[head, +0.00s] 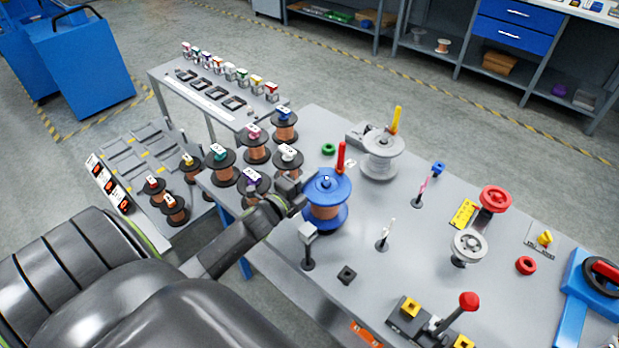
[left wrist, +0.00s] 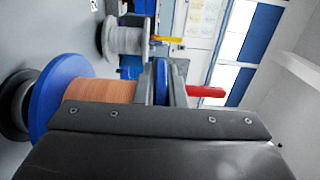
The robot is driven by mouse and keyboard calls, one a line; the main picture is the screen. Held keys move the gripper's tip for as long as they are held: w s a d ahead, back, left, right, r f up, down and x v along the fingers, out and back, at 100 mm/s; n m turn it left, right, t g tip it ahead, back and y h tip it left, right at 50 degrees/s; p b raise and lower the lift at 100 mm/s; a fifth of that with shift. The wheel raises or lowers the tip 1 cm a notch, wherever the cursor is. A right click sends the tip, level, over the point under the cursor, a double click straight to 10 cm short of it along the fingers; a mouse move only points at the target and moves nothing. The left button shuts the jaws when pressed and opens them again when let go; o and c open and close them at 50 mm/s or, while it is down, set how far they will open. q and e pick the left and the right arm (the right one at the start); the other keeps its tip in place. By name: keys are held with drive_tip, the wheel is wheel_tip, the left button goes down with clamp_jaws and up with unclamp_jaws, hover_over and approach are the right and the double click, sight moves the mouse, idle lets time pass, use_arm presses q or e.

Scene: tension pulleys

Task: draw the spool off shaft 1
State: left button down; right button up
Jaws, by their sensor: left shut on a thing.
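A blue-flanged spool (head: 328,212) wound with copper-coloured wire stands upright at the near left part of the grey table. In the left wrist view its blue lower flange (left wrist: 62,88) and copper winding (left wrist: 92,90) show large. My left gripper (head: 297,188) reaches it from the left. Its fingers (left wrist: 163,85) are shut on the spool's upper blue flange. The shaft inside the spool is hidden, and I read no number on it. A red lever (head: 341,155) stands right behind the spool. My right gripper is out of view.
A grey-white spool (head: 381,163) with a yellow lever (head: 395,120) stands behind. Several dark-flanged copper spools (head: 222,165) crowd the left. A small post (head: 308,250) stands close in front of the blue spool. A thin post (head: 385,233) stands to its right.

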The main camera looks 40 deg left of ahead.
use_arm(q)
drive_tip(key=shift+d+r, duration=0.1)
drive_tip(key=shift+r, duration=0.2)
drive_tip(key=shift+r+p, duration=1.65)
drive_tip(key=shift+r, duration=0.05)
drive_tip(key=shift+r, duration=0.1)
drive_tip(key=shift+r+p, duration=1.6)
drive_tip(key=shift+r, duration=0.05)
drive_tip(key=shift+r, duration=0.1)
drive_tip(key=shift+r+p, duration=1.65)
drive_tip(key=shift+r+p, duration=1.7)
drive_tip(key=shift+r, duration=0.05)
